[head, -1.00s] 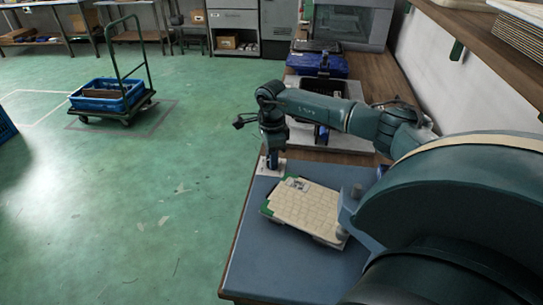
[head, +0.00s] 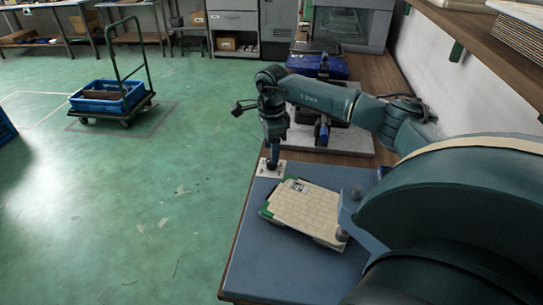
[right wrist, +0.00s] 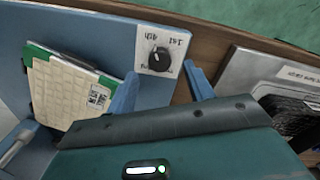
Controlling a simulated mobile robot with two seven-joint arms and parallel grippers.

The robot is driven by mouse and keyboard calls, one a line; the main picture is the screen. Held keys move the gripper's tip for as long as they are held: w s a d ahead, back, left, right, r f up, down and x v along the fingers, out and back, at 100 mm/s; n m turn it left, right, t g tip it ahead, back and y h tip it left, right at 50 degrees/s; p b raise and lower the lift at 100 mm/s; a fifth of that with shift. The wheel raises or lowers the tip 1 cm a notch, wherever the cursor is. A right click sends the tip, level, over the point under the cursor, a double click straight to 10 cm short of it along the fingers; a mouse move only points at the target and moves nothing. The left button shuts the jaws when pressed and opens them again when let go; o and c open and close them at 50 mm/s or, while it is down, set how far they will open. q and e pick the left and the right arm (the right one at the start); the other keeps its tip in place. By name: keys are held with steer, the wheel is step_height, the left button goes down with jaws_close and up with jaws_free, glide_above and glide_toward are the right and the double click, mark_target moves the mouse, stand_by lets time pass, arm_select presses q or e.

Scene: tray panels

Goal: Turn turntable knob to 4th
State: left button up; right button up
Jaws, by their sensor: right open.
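The black knob (right wrist: 160,60) sits on a white label plate marked "1st" and "4th", which appears upside down in the right wrist view. The label plate (head: 264,172) is at the far left corner of the blue table in the head view. I cannot tell for sure which mark the knob points to. My right gripper (right wrist: 160,70) points down over the plate, with its blue fingers spread either side of the knob in the picture. I see no contact with it. A cream gridded panel with green corners (head: 305,208) lies beside the knob plate. My left gripper is not in view.
The blue table top (head: 262,250) is clear in front of the panel. A grey tray (head: 345,143) and a blue case (head: 318,66) stand on the wooden bench behind. Grey posts (head: 342,234) stand at the panel's right side.

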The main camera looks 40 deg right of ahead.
step_height(320, 180, up, 9)
stand_by(0.8)
